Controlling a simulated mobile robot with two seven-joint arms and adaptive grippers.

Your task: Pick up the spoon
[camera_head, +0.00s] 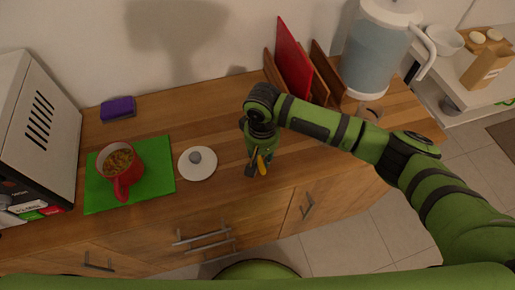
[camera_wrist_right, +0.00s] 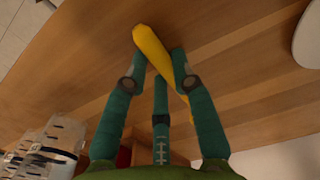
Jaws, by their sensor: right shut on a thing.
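The spoon shows as a yellow handle (camera_wrist_right: 148,44) in the right wrist view, running slantwise between my fingers. In the head view a small yellow part of it (camera_head: 262,165) shows at the fingertips. My right gripper (camera_head: 256,168) is over the front of the wooden counter, right of the white lid. In the wrist view the right gripper (camera_wrist_right: 155,68) is shut on the spoon. I cannot tell whether the spoon is clear of the counter. My left gripper is in neither view.
A white lid (camera_head: 197,163) lies left of the gripper. A red mug (camera_head: 121,171) with food stands on a green mat (camera_head: 159,173). Red and brown boards (camera_head: 291,60) and a water pitcher (camera_head: 376,50) stand behind. A purple box (camera_head: 118,108) lies by the wall.

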